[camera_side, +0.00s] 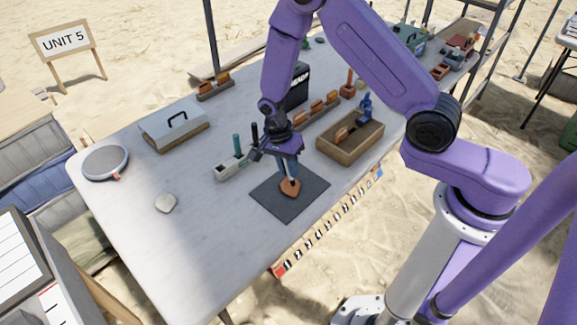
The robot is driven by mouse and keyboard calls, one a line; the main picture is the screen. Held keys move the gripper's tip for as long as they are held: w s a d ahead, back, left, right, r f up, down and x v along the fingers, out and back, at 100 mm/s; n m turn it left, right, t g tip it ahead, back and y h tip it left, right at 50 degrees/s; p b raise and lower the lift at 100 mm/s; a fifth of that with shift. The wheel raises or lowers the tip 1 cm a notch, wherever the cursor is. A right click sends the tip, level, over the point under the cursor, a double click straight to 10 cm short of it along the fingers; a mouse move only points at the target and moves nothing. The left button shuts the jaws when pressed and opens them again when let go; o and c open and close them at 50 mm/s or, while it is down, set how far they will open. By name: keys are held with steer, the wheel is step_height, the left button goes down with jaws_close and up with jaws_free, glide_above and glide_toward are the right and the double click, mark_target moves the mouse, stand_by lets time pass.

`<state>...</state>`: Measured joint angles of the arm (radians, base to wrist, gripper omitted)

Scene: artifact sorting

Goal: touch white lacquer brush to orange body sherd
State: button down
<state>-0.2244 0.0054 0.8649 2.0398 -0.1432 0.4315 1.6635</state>
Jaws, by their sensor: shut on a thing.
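My gripper (283,158) points down over the dark mat (262,190) and is shut on the white lacquer brush (288,180). Most of the brush is hidden by the fingers; only a small pale part shows below them. The orange body sherd (291,190) lies on the mat directly under the brush. The brush's lower end overlaps the sherd in this view. I cannot tell whether they touch or a small gap is left.
A pale brush holder (229,169) with a teal-handled and a dark-handled tool stands left of my gripper. A wooden box (350,148) with sherds and a blue object is at the right. Racks of sherds stand behind. A stone (166,203) lies on the clear left front table.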

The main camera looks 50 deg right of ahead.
steer(key=shift+f, duration=0.75)
stand_by(1.8)
steer(key=shift+r, duration=4)
